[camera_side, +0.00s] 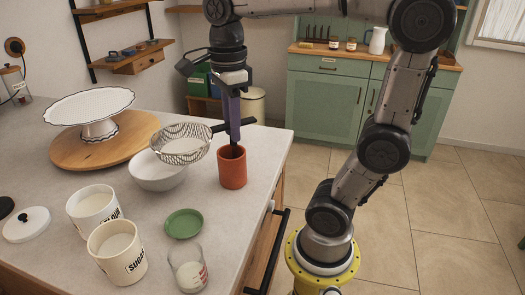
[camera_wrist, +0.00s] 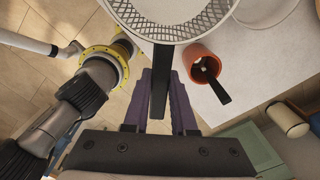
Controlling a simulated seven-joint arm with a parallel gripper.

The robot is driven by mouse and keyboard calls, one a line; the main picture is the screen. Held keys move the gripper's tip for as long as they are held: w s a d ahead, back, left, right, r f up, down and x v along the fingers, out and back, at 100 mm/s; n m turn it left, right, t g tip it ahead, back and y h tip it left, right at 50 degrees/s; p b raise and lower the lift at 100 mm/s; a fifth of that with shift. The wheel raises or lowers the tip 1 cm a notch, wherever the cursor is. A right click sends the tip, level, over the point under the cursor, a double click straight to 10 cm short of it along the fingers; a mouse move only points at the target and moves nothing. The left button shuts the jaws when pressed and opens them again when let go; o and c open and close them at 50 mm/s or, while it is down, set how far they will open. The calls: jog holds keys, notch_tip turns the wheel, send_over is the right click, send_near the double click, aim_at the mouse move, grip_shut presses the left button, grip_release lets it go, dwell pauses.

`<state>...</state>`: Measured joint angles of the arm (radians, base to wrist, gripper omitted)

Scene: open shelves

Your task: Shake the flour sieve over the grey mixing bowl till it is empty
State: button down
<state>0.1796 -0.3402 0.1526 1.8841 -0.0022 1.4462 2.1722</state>
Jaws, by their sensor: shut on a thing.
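The flour sieve (camera_side: 181,143) is a round wire-mesh basket with a dark handle, and a white layer shows inside it. It hangs roughly level above the pale grey-white mixing bowl (camera_side: 158,174), over its right and back part, and hides part of the bowl's inside. My gripper (camera_side: 234,126) is shut on the sieve's handle, above the terracotta pot. In the wrist view the sieve (camera_wrist: 172,20) is cut off at the top, with its handle running down between the purple fingers of my gripper (camera_wrist: 160,92). I cannot see how much flour is in the bowl.
The terracotta pot (camera_side: 232,172) with a dark-handled tool stands just below my gripper. The counter's right edge is close to the pot.

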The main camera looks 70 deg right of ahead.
jog(key=w+d+m, duration=0.2)
jog(key=w+d, duration=0.3)
jog(key=w, duration=0.6)
jog(key=w+d+f, duration=0.4)
jog(key=f, duration=0.4)
jog(key=shift+d+f+m, duration=0.15)
jog(key=shift+d+m, duration=0.05)
jog(key=shift+m, duration=0.1)
jog(key=shift+a, duration=0.15)
jog(key=shift+s+a, duration=0.35)
jog(key=shift+a, duration=0.1)
dwell(0.8)
